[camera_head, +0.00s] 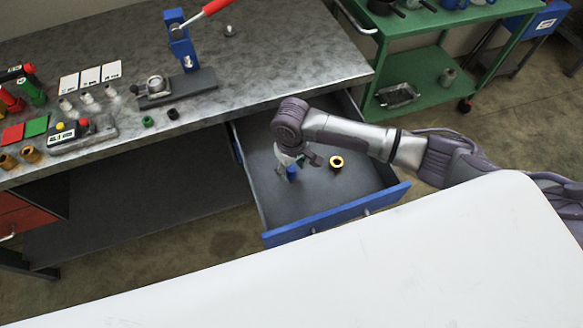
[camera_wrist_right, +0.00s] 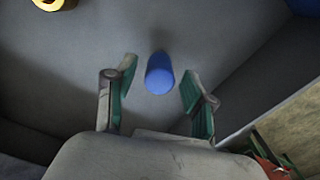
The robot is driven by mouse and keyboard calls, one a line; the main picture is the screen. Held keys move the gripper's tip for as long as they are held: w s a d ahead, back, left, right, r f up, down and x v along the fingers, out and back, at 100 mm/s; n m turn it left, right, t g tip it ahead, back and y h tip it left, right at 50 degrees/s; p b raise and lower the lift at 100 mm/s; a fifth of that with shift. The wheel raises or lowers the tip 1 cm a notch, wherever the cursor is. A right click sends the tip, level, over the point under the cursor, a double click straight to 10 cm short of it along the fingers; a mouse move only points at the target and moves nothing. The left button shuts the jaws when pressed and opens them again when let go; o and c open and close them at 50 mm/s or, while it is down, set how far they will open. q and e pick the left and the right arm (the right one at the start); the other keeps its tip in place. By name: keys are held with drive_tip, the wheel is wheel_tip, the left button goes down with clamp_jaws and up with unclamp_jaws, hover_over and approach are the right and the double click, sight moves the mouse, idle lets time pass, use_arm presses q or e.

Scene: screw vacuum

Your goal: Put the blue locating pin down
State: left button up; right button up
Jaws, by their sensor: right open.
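The blue locating pin (camera_head: 292,172) stands in the open drawer (camera_head: 310,204) under the workbench. In the right wrist view the pin (camera_wrist_right: 159,73) shows between and just beyond the two fingertips, with a gap on each side. My right gripper (camera_head: 297,160) is open and reaches down into the drawer around the top of the pin. In the wrist view my right gripper (camera_wrist_right: 152,88) has its green-padded fingers apart and holds nothing. My left gripper does not show.
A yellow ring-like part (camera_head: 336,161) lies in the drawer to the right of the pin. The workbench (camera_head: 280,62) stands behind, with a blue-and-red lever press (camera_head: 180,45). A green cart (camera_head: 430,68) stands at the back right. The drawer's blue front (camera_head: 335,214) rises as an edge.

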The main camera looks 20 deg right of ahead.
sight(291, 168)
wheel_tip(291, 168, up, 11)
drive_tip(key=shift+r, duration=0.2)
drive_tip(key=shift+f, duration=0.1)
idle(0.5)
